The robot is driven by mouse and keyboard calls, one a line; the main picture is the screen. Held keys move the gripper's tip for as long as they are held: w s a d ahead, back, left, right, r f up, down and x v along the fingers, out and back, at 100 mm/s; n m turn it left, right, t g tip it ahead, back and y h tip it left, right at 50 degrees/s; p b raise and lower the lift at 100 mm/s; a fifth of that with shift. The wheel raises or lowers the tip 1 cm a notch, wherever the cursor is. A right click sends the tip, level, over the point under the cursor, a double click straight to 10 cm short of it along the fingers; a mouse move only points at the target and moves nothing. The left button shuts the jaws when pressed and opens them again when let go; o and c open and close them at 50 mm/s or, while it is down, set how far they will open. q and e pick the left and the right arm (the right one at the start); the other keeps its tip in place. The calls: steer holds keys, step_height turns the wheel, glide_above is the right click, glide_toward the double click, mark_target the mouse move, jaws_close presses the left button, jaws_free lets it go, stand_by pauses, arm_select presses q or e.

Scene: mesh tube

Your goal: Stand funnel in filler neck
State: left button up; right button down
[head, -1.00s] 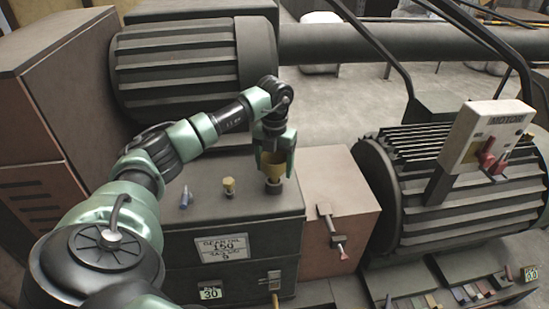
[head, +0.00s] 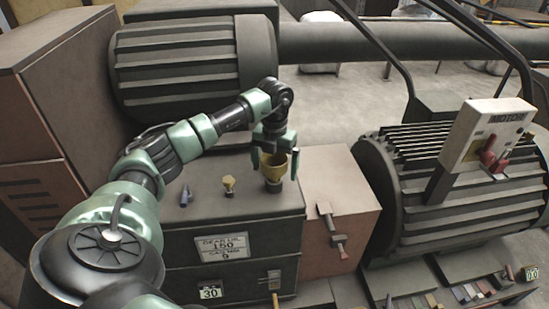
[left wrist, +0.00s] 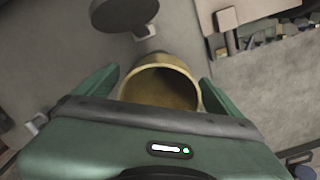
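The yellow funnel (head: 274,168) stands upright with its lower end in the dark filler neck (head: 273,186) on top of the gearbox housing. My left gripper (head: 274,160) is above and around the funnel, with its green fingers spread apart on either side. In the left wrist view the funnel's round mouth (left wrist: 160,88) shows between the open fingers, with a gap at the finger on each side. The neck is hidden below the funnel in that view. My right gripper does not show.
A small yellow cap (head: 229,185) and a blue-grey pointed object (head: 185,196) stand on the housing top (head: 225,210), left of the funnel. A pinkish box (head: 340,190) with a lever adjoins at the right. A large ribbed motor (head: 455,190) stands further right.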

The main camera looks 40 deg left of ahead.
arm_select(q)
step_height(320, 180, up, 8)
steer(key=shift+f+b, duration=0.1)
steer(key=shift+b, duration=0.7)
steer(key=shift+f, duration=0.1)
